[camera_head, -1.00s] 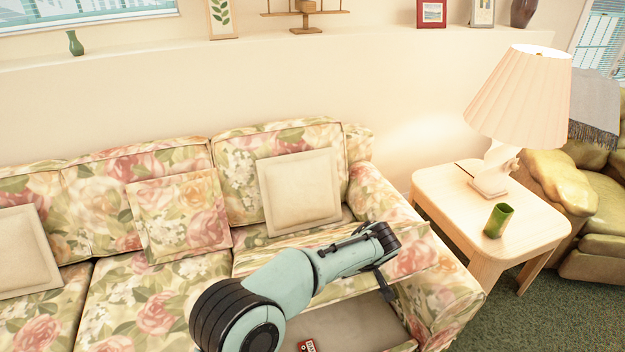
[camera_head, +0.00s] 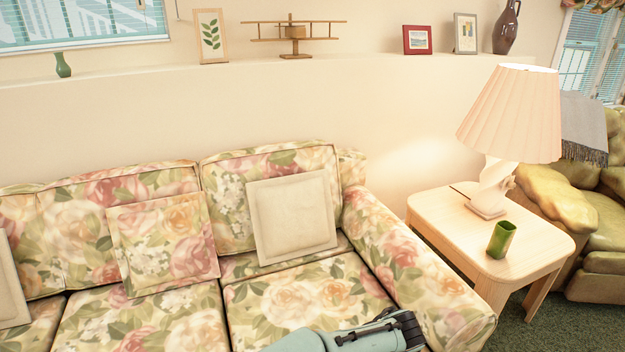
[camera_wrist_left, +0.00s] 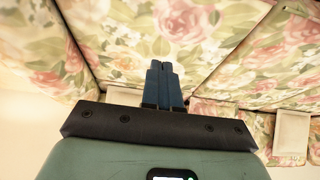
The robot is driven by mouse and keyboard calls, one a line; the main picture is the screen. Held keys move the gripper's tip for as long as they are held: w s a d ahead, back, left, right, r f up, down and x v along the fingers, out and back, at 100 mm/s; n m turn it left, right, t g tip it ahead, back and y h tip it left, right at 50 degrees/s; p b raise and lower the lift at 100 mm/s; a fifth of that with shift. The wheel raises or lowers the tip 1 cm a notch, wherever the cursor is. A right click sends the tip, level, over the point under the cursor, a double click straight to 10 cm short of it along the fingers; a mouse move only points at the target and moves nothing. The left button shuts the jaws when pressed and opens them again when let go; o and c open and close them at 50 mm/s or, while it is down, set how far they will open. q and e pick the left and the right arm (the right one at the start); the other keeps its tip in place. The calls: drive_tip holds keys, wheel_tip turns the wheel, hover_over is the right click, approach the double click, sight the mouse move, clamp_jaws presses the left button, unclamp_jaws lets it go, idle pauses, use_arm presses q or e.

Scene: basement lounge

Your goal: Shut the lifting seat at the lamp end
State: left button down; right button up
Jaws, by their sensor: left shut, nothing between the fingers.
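The lifting seat (camera_head: 300,300) at the lamp end of the floral sofa lies down in the head view, its top about level with the seat (camera_head: 150,325) beside it. Its front edge is below the frame, so I cannot see whether a gap is left there. My left arm reaches in at the bottom, over the seat's front part near the sofa arm (camera_head: 425,270). Its fingers are out of the head view. In the left wrist view the left gripper (camera_wrist_left: 165,68) is shut and empty, in front of floral fabric (camera_wrist_left: 150,35); contact cannot be told. My right gripper is not in view.
A cream pillow (camera_head: 292,218) leans on the backrest behind the seat. Right of the sofa arm stands a side table (camera_head: 440,212) with a lit lamp (camera_head: 510,115) and a green cup (camera_head: 501,240). A green armchair (camera_head: 600,225) stands beyond it.

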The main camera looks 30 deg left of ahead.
use_arm(q)
drive_tip(key=shift+r, duration=0.1)
drive_tip(key=p+v, duration=0.3)
drive_tip(key=v, duration=1)
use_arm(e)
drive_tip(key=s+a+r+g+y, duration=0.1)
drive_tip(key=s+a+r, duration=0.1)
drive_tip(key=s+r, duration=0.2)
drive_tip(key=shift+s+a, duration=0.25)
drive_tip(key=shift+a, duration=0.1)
use_arm(q)
drive_tip(key=shift+d, duration=0.1)
